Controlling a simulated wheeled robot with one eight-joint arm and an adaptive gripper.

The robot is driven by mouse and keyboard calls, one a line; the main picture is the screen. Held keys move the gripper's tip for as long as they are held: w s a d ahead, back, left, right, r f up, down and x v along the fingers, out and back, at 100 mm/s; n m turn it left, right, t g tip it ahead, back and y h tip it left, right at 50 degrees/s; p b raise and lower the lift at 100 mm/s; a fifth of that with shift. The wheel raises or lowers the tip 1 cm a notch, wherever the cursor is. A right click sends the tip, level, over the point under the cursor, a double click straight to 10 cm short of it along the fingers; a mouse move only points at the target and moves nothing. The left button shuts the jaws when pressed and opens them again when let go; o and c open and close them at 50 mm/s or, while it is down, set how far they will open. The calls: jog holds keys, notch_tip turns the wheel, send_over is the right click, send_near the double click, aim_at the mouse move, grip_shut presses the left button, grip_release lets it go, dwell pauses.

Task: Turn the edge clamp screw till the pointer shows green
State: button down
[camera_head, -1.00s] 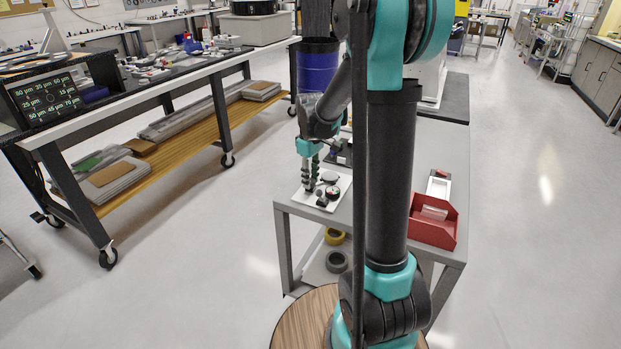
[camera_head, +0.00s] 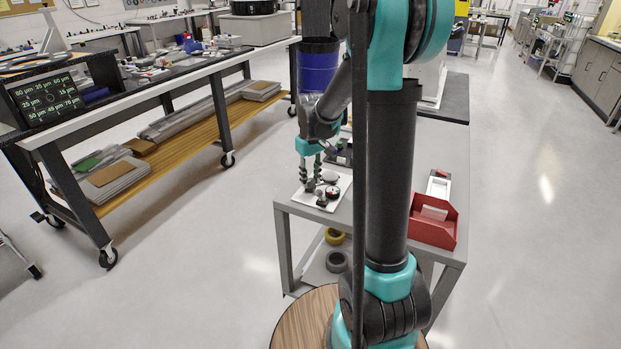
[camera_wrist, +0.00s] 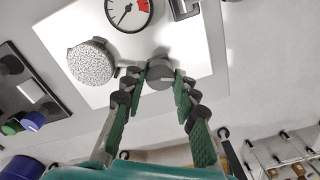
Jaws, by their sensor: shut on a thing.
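The white fixture plate (camera_wrist: 205,88) lies on the grey cart and also shows in the head view. On it, in the wrist view, are a grey screw knob (camera_wrist: 160,70), a round speckled disc (camera_wrist: 92,63) and a white dial (camera_wrist: 128,12). The dial has a red zone at its right; its dark needle points down and left. No green shows on the visible part, and its top is cut off. My gripper (camera_wrist: 160,78) is shut on the grey knob, a finger on each side. In the head view my gripper (camera_head: 309,188) reaches down at the plate's left.
A red bin (camera_head: 434,228) stands at the cart's right. A dark item (camera_head: 343,156) lies behind the plate. Tape rolls (camera_head: 336,260) sit on the cart's lower shelf. A long workbench with a screen (camera_head: 45,98) is at the left. My arm hides the middle of the cart.

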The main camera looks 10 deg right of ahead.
aim_at(310, 181)
jog(key=shift+m, duration=1.7)
jog(key=c, duration=1.2)
grip_release()
jog(key=shift+o, duration=0.2)
notch_tip(310, 181, up, 12)
